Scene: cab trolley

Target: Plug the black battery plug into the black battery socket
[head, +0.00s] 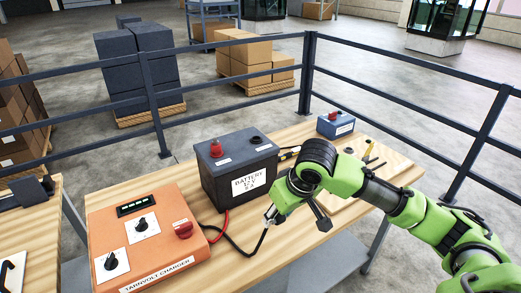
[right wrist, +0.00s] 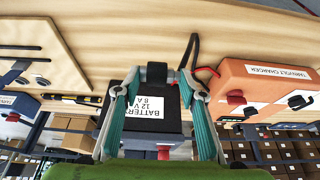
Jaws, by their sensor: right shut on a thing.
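The dark grey battery (head: 240,180) stands on the wooden bench, its white label facing front. The black battery socket (head: 256,141) is a dark round piece on the right of its top; a red piece (head: 216,149) stands on the left. My right gripper (head: 270,216) is low in front of the battery's right side. In the right wrist view it is shut on the black battery plug (right wrist: 157,72), with the battery (right wrist: 165,108) behind, upside down. A black cable (head: 240,248) runs from the charger to the gripper. The plug is apart from the socket. My left gripper is not in view.
The orange charger (head: 145,240) stands left of the battery, with a red cable (head: 222,226) beside the black one. A small blue box (head: 335,124) and a board with tools (head: 370,153) lie at the right. A dark railing (head: 230,85) runs behind the bench.

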